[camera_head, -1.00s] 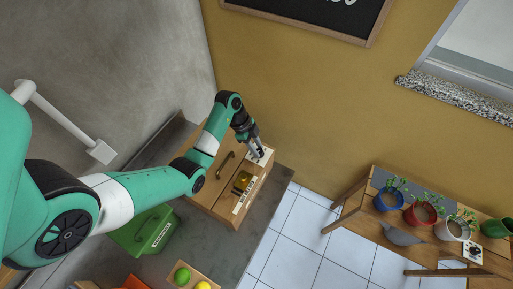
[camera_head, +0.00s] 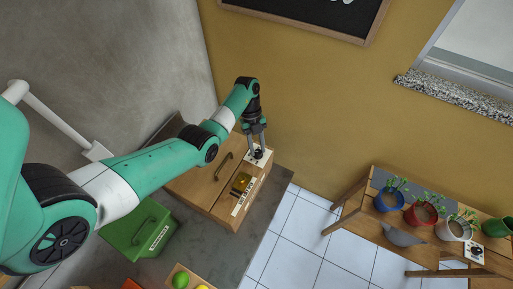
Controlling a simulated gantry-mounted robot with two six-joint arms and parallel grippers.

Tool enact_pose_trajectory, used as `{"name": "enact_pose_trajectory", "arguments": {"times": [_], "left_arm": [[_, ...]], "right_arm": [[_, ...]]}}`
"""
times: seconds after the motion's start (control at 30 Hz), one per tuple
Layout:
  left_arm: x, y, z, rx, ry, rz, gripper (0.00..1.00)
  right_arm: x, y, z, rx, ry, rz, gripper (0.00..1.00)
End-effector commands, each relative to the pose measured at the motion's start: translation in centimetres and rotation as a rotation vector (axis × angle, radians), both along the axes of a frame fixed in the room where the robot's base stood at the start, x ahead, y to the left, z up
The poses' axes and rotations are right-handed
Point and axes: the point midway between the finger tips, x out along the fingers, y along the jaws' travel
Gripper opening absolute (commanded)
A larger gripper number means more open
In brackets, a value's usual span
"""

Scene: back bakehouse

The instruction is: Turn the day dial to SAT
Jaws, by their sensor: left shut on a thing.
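The day dial is a small dark knob (camera_head: 258,154) on a white plate (camera_head: 264,159) at the far corner of a wooden cabinet (camera_head: 205,185). My left gripper (camera_head: 258,150) points down over the plate, its fingers shut on the knob. The fingers partly cover the dial, and its day markings are too small to read. My right gripper is not in view.
A green box (camera_head: 140,232) stands in front. Potted plants stand on a wooden bench (camera_head: 352,215) at right.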

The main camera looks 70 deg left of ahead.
Motion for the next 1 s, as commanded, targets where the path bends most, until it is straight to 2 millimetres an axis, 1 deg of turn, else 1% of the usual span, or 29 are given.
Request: {"name": "enact_pose_trajectory", "arguments": {"times": [0.03,0.3,0.8,0.83,0.9,1.0], "left_arm": [[0.09,-0.06,-0.1,-0.002,0.0,-0.026,0.0],[0.16,-0.08,-0.04,-0.001,-0.001,-0.122,0.0],[0.14,-0.11,-0.01,-0.003,0.0,-0.143,0.0],[0.14,-0.1,-0.01,-0.002,0.0,-0.143,0.38],[0.14,-0.09,-0.02,-0.002,0.001,-0.142,0.5],[0.14,-0.08,-0.01,-0.002,0.0,-0.142,0.66]], "right_arm": [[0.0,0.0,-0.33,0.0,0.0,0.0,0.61],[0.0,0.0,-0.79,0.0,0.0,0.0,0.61],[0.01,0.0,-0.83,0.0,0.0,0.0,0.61],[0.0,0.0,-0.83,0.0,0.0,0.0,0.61],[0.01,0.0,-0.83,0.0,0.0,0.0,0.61],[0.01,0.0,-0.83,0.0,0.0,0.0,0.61]]}}
